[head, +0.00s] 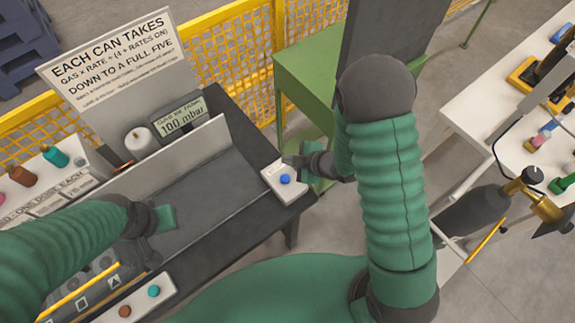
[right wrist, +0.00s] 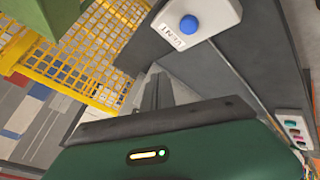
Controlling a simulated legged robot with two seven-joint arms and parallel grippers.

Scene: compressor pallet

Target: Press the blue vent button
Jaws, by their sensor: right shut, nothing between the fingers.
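The blue vent button (head: 285,179) sits on a white box (head: 272,174) at the right end of the dark bench. In the right wrist view the button (right wrist: 188,25) stands on the white box, with a VENT label beside it. My right gripper (head: 292,160) is shut and empty, close to the box's far edge in the head view. In the right wrist view its fingers (right wrist: 157,90) appear apart from the button. My left gripper (head: 166,217) is over the bench at left; its jaws are too unclear to read.
A display reading 100 mbar (head: 181,118) and a white can (head: 141,142) stand behind a low grey wall. A large sign (head: 112,55) rises behind. A panel with orange and teal buttons (head: 135,300) is at the front. A green stand (head: 305,85) is beyond my right gripper.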

